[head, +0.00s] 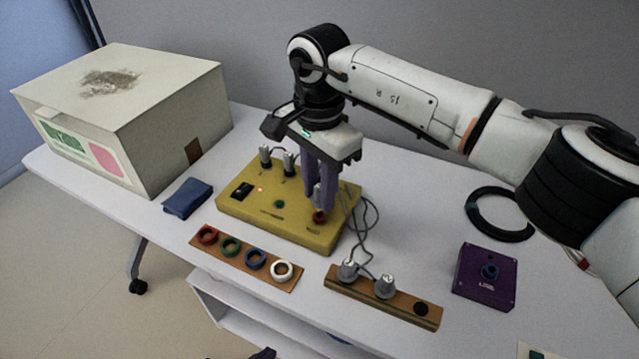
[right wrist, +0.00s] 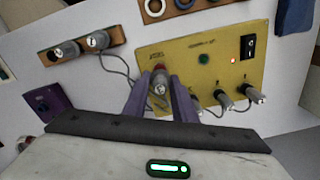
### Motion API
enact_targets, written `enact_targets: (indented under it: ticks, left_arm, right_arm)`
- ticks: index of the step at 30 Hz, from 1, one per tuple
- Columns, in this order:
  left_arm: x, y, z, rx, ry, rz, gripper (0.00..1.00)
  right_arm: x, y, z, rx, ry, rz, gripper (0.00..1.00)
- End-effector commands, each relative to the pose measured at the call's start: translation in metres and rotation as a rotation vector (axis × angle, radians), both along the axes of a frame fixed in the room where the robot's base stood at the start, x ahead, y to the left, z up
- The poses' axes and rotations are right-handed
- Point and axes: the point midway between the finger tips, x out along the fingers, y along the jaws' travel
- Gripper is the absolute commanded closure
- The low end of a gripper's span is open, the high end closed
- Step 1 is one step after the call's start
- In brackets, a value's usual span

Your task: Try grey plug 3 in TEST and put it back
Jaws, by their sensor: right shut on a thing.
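My right gripper (head: 325,203) points down at the yellow box (head: 240,211), its purple fingers shut on a grey plug (right wrist: 159,88). The plug stands at the red-ringed TEST socket at the box's front right corner; I cannot tell how deep it sits. In the right wrist view the gripper (right wrist: 160,108) has a finger on each side of the plug. The wooden plug rack (head: 405,303) holds two grey plugs, one at its left end (head: 348,269) and one in the middle (head: 385,286). The right hole (head: 421,309) is empty. My left gripper is not in view.
Two grey plugs (head: 265,156) stand at the yellow box's back left. A red light is lit by its black switch (head: 241,190). Cables loop between box and rack. A ring rack (head: 225,255), purple box (head: 484,278), black ring (head: 475,225), blue cloth (head: 188,198) and cream box (head: 140,90) stand around.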

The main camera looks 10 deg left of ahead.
Motion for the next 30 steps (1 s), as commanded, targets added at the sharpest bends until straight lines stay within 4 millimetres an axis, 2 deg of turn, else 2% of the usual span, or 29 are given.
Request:
enact_targets:
  ticks: [13,30]
  left_arm:
    - [0.0024,-0.0016,0.0021,-0.005,-0.008,0.002,1.00]
    - [0.0007,-0.0011,-0.0045,-0.004,-0.003,0.002,1.00]
  right_arm:
    - [-0.0001,-0.0001,-0.0041,0.000,0.000,0.000,0.99]
    - [0.0002,-0.0001,-0.0080,0.000,0.000,0.000,0.99]
